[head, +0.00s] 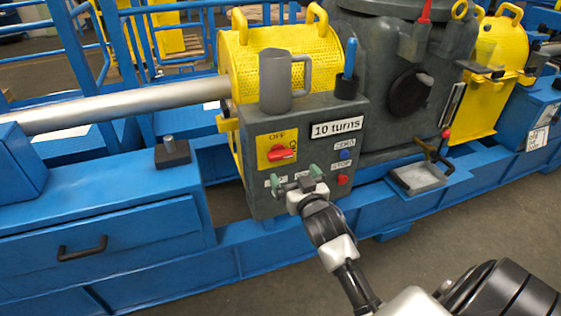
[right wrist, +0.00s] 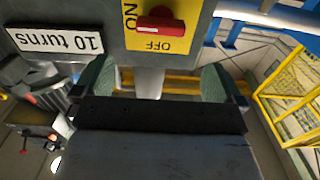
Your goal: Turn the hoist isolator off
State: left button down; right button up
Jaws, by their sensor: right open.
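The hoist isolator is a red rotary knob (head: 283,152) on a yellow plate (head: 265,160) on the front of a grey control box (head: 256,195). Its bar lies about level, with OFF printed above it and ON at its right side. In the right wrist view the picture is turned over, and the red knob (right wrist: 160,22) shows at the top with ON to its left. My right gripper (head: 298,183) is open, in front of the box and below the knob, apart from it. Its spread fingers (right wrist: 157,84) hold nothing. My left gripper is not in view.
A blue button (head: 346,155) and a red button (head: 342,180) sit right of the knob, below a "10 turns" label (head: 337,127). A grey jug (head: 275,82) and a blue-handled tool (head: 350,58) stand on the box. A blue frame (head: 110,222) runs alongside.

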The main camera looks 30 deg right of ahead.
aim_at(282, 156)
jog(key=b+x, duration=0.1)
jog(key=x, duration=0.9)
jog(key=shift+w, duration=0.25)
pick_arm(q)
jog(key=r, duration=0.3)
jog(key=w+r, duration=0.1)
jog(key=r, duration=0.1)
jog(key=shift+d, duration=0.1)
pick_arm(e)
jog(key=c, duration=0.9)
